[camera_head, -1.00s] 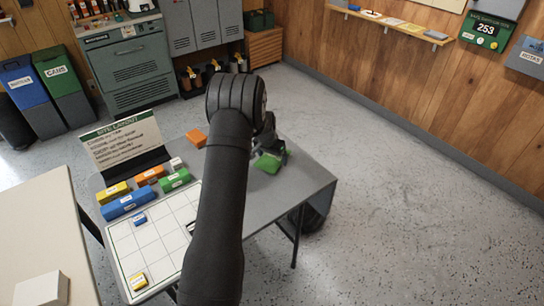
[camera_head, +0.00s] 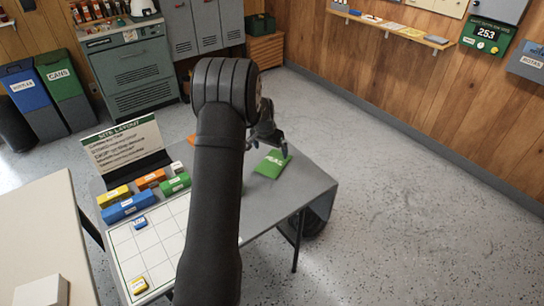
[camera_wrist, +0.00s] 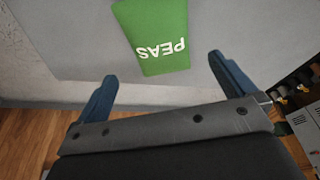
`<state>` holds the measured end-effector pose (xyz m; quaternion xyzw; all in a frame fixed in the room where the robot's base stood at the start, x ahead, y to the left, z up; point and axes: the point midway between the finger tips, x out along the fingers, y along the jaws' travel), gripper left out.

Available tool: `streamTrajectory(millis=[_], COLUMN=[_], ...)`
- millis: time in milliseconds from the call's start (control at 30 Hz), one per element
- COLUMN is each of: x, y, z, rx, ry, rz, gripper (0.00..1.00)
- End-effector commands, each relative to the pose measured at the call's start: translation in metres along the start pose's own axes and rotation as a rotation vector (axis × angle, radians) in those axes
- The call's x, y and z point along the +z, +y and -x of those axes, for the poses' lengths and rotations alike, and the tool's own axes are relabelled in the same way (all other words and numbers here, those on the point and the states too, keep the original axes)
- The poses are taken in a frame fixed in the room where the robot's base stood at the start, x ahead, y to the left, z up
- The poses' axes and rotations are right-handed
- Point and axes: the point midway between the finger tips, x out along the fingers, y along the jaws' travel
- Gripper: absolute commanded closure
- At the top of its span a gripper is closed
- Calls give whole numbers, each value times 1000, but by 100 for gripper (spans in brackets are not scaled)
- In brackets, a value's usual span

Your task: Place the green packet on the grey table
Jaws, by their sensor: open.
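The green packet (camera_head: 272,164), marked PEAS, lies flat on the grey table (camera_head: 300,190) near its far right part. It also shows in the wrist view (camera_wrist: 155,32), upside down on the grey surface. My gripper (camera_head: 268,138) is above and just behind the packet, apart from it. In the wrist view my gripper (camera_wrist: 165,85) has its two blue fingers spread wide with nothing between them; the packet lies beyond the fingertips. My arm hides part of the table's middle.
A white grid board (camera_head: 150,245) with small blue and yellow blocks covers the table's left part. Several coloured blocks, including a long blue one (camera_head: 127,207), stand behind it, before a sign (camera_head: 122,145). An orange block (camera_head: 191,139) is partly hidden by my arm. The table's right side is clear.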

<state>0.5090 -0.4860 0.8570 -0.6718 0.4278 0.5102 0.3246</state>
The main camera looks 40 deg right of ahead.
Motion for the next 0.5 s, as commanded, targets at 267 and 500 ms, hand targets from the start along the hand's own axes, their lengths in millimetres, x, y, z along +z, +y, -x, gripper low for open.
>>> streamTrajectory(millis=[267, 500], x=[0, 0], y=[0, 0], z=[35, 38], rx=[0, 0], ry=[0, -1], rz=[1, 1], gripper=[0, 0])
